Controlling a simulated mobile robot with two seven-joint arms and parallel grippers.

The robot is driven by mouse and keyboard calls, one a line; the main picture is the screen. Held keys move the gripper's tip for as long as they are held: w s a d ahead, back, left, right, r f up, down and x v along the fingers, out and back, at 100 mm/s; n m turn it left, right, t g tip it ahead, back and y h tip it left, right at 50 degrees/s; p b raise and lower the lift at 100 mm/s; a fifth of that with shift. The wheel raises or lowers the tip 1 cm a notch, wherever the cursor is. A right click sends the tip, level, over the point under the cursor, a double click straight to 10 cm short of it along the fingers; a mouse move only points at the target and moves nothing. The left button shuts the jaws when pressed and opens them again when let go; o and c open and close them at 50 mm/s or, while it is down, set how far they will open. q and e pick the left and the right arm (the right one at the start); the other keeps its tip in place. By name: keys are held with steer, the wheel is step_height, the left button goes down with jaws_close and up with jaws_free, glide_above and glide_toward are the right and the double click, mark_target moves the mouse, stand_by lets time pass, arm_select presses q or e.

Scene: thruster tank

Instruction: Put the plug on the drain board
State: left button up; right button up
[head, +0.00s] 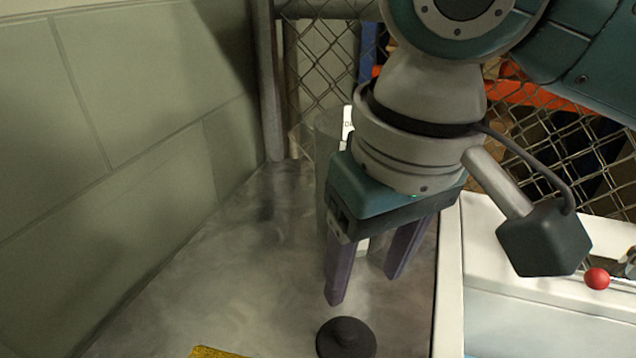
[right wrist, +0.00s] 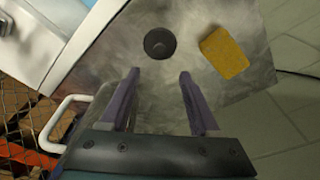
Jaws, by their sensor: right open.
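The plug (head: 346,338) is a dark round disc with a raised knob. It lies on the grey mottled metal surface, which looks like the drain board (head: 230,270), at the bottom of the head view. In the right wrist view the plug (right wrist: 159,42) shows just beyond the fingertips. My right gripper (head: 364,288) points down with its purple fingers apart and nothing between them. It is above and behind the plug, not touching it. In the right wrist view the open fingers (right wrist: 159,74) frame the near side of the plug. My left gripper is not in view.
A yellow sponge-like block (right wrist: 225,52) lies beside the plug. A white tank rim (head: 448,290) borders the metal surface on the right. A pale block wall (head: 120,140) stands left, a wire fence (head: 320,50) behind. A clear upright container (head: 328,135) is partly hidden behind my gripper.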

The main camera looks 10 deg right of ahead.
steer(key=s+a+f+n+t+y, duration=0.1)
steer(key=s+a+f+y, duration=0.2)
steer(key=s, duration=0.4)
steer(key=s+d+f+m+h, duration=0.1)
steer(key=s+d+h, duration=0.2)
steer(key=s+d, duration=0.4)
steer(key=d, duration=0.4)
steer(key=shift+s+f+t, duration=0.35)
steer(key=shift+f+t, duration=0.05)
